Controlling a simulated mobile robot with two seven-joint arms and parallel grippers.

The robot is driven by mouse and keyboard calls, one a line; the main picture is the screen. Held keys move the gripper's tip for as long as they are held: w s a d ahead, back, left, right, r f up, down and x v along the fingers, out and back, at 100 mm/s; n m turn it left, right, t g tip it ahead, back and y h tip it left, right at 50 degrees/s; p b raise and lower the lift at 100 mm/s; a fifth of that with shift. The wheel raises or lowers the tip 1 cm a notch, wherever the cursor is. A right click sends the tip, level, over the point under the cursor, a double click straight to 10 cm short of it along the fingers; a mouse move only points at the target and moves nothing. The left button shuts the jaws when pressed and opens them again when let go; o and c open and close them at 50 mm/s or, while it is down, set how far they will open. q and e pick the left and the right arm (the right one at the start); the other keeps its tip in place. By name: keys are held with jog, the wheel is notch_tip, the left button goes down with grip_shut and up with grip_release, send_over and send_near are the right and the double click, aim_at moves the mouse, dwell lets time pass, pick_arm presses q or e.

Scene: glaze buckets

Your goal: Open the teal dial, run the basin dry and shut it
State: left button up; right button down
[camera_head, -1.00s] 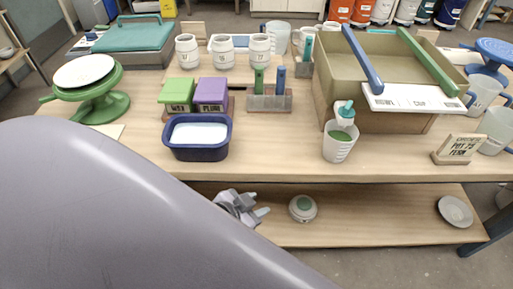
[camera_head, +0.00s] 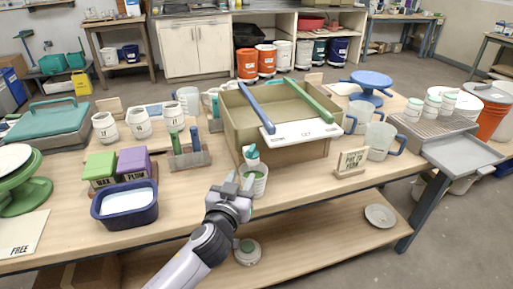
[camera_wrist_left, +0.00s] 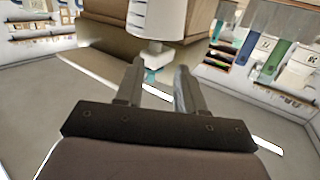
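The teal dial (camera_head: 251,153) is at the lower front of the tan basin (camera_head: 291,153). The level inside the basin is hard to tell. My right gripper is not in view.
A blue tub of white liquid (camera_head: 125,203) and green and purple blocks stand to the left. A block of upright sticks (camera_head: 188,158) is behind. A sign (camera_head: 351,162) and clear jugs (camera_head: 379,142) stand to the right. A lower shelf (camera_head: 310,230) runs beneath.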

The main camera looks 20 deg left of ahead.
aim_at(250, 152)
pick_arm(q)
jog(key=shift+t, duration=0.5)
jog(key=r, duration=0.1)
jog(key=w+r, duration=0.1)
jog(key=r, duration=0.1)
jog(key=shift+w+d+r, duration=0.3)
jog(key=shift+d+r, duration=0.05)
jog(key=shift+r, duration=0.05)
jog(key=shift+w+r, duration=0.2)
jog(key=shift+w+a+p, duration=0.15)
jog(key=shift+w+p, duration=0.3)
jog(key=shift+w, duration=3)
